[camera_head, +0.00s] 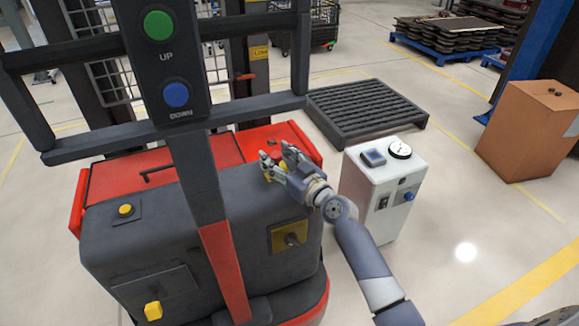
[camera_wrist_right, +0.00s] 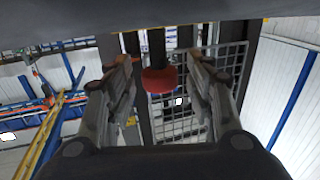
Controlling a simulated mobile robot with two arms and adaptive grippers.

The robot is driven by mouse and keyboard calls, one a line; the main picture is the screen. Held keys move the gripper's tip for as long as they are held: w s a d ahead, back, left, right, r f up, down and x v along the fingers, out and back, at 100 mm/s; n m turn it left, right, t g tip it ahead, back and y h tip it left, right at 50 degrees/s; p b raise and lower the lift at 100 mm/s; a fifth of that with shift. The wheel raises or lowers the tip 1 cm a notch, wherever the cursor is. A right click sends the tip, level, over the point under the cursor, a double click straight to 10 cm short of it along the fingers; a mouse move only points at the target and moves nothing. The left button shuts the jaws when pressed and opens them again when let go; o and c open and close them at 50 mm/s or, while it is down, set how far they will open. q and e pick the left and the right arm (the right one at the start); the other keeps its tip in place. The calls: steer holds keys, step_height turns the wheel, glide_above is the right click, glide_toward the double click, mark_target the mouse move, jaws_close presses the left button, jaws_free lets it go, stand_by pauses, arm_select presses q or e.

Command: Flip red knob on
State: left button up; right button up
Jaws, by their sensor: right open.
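The red knob (camera_wrist_right: 158,80) shows in the right wrist view, ahead of my right gripper and centred between its two fingers. Its dark stem rises behind it toward the top of that view. My right gripper (camera_wrist_right: 157,90) is open, with one finger on each side of the knob and a visible gap on both sides. In the head view my right gripper (camera_head: 278,160) is over the right rear top of the red and dark grey machine (camera_head: 150,240). There the fingers largely hide the knob. I cannot tell how the knob is turned. My left gripper is not in view.
A dark post with a green UP button (camera_head: 158,25) and a blue DOWN button (camera_head: 176,95) stands in front of the machine. A white cabinet (camera_head: 365,195) stands right of my gripper, close to my forearm. A dark slatted platform (camera_head: 365,110) lies behind.

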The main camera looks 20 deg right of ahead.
steer(key=v, duration=1.1)
steer(key=shift+s, duration=0.1)
